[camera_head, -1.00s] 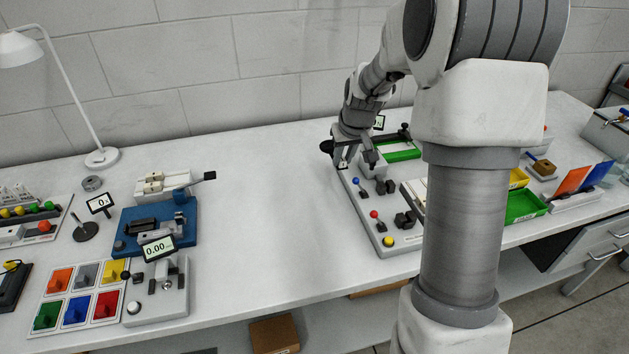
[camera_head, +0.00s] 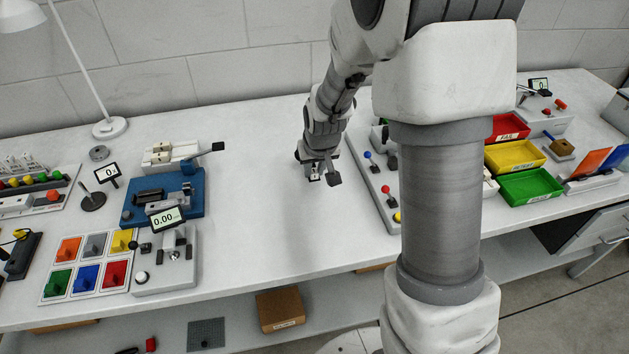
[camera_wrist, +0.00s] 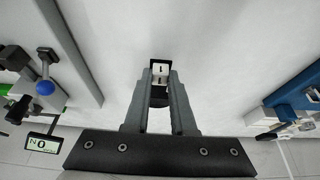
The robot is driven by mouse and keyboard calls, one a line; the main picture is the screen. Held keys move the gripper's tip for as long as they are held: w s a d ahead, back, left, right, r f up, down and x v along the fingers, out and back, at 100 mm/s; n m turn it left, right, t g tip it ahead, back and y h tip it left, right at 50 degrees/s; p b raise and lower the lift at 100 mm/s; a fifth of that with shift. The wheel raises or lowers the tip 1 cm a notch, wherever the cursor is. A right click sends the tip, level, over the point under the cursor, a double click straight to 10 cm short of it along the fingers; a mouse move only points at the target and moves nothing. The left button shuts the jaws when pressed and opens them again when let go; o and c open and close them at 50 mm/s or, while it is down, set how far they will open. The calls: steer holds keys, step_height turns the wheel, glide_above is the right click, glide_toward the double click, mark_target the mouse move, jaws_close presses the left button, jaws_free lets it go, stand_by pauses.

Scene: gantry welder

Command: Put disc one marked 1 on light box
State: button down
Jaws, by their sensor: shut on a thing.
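My gripper (camera_wrist: 160,88) is shut on a small black and white piece (camera_wrist: 160,70), seen between the fingertips in the wrist view. The piece has small dark marks on its pale face; I cannot read a clear number 1. In the head view my gripper (camera_head: 320,178) hangs over the bare middle of the white table, and the held piece is too small to make out well. I cannot pick out a light box for certain in either view, and my arm hides part of the right side of the table.
A blue fixture (camera_head: 190,208) and a grey gauge block (camera_head: 180,278) stand on the left. A grey panel with coloured knobs (camera_head: 365,190) is just right of my gripper. Red (camera_head: 506,128), yellow (camera_head: 514,156) and green (camera_head: 530,185) trays lie farther right. The middle table is clear.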

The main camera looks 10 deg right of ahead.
mark_target(315, 180)
steer(key=shift+f, duration=2.05)
steer(key=shift+b, duration=0.3)
steer(key=shift+f, duration=0.15)
steer(key=c, duration=0.8)
jaws_free()
steer(key=shift+o, duration=0.2)
